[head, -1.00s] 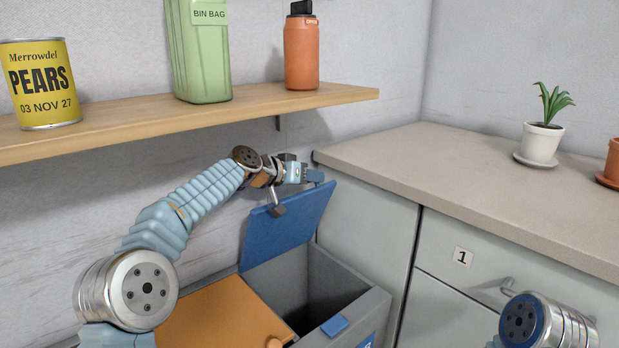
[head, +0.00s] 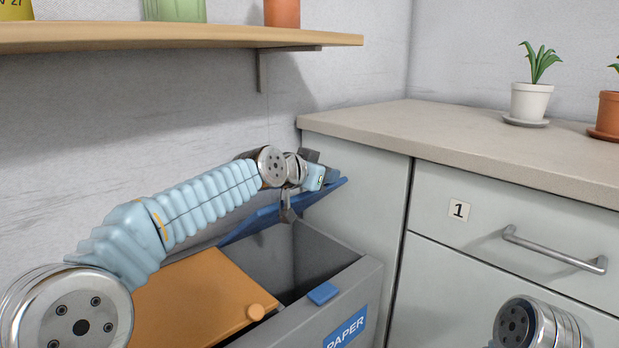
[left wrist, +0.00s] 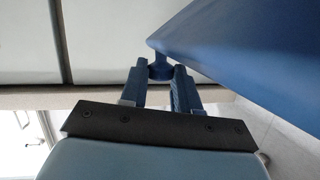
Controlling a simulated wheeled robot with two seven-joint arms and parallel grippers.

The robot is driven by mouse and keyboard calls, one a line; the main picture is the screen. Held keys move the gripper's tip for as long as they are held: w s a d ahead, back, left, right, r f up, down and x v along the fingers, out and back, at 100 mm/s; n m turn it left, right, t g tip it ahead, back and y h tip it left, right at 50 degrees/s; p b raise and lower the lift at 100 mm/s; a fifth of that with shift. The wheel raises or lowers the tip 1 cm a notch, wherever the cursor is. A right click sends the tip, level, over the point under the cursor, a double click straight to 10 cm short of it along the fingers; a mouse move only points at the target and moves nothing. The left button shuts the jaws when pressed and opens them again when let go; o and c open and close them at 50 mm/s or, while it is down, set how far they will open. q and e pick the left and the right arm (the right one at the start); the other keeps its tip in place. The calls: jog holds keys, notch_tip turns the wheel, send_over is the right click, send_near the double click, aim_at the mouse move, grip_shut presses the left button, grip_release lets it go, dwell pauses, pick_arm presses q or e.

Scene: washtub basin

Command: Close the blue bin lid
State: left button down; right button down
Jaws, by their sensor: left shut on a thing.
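The blue lid (head: 262,217) is partly raised over the open right compartment of the grey bin (head: 362,290), tilted up from its hinge at the back. My left gripper (head: 330,178) is at the lid's upper right corner. In the left wrist view my left gripper (left wrist: 160,82) is shut on a small blue tab at the lid's edge, with the blue lid (left wrist: 240,50) spreading to the right. A blue catch (head: 323,293) sits on the bin's front rim above a PAPER label. The right gripper is out of the head view; only part of my right arm shows.
An orange lid (head: 195,298) with a round knob lies shut over the bin's left compartment. A cabinet (head: 480,220) with a drawer handle stands close on the right. A wooden shelf (head: 180,37) hangs above my left arm.

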aim_at(280, 206)
pick_arm(q)
jog(key=shift+m+t, duration=0.3)
jog(key=shift+m, duration=0.4)
jog(key=f+b, duration=0.1)
jog(key=s+d+f+b, duration=0.2)
jog(key=f, duration=0.1)
jog(key=shift+s+d, duration=0.25)
jog(key=c, duration=0.8)
grip_release()
jog(key=v, duration=1.3)
jog(key=shift+s+r+b, duration=0.15)
jog(key=shift+s+b, duration=0.25)
